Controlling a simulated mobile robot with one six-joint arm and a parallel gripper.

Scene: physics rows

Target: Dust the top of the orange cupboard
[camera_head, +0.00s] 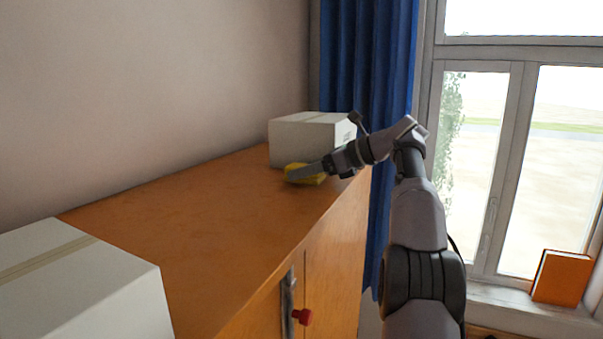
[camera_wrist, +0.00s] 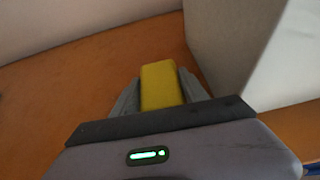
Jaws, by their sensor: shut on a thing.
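The orange cupboard (camera_head: 215,230) runs from the near left toward the window corner, and its top is flat. My gripper (camera_head: 299,174) is over the far part of the top, close in front of a white box. It is shut on a yellow block, likely a sponge (camera_head: 312,180). In the wrist view the yellow block (camera_wrist: 160,84) sits between the two grey fingers of my gripper (camera_wrist: 158,92). The block is at or just above the cupboard top (camera_wrist: 80,85); I cannot tell if it touches. Part of it is hidden by the fingers.
A white taped box (camera_head: 298,138) stands at the far end of the top; it is close right of my gripper in the wrist view (camera_wrist: 225,40). Another white box (camera_head: 80,285) stands at the near left. The top between them is clear. A blue curtain (camera_head: 365,60) hangs behind.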

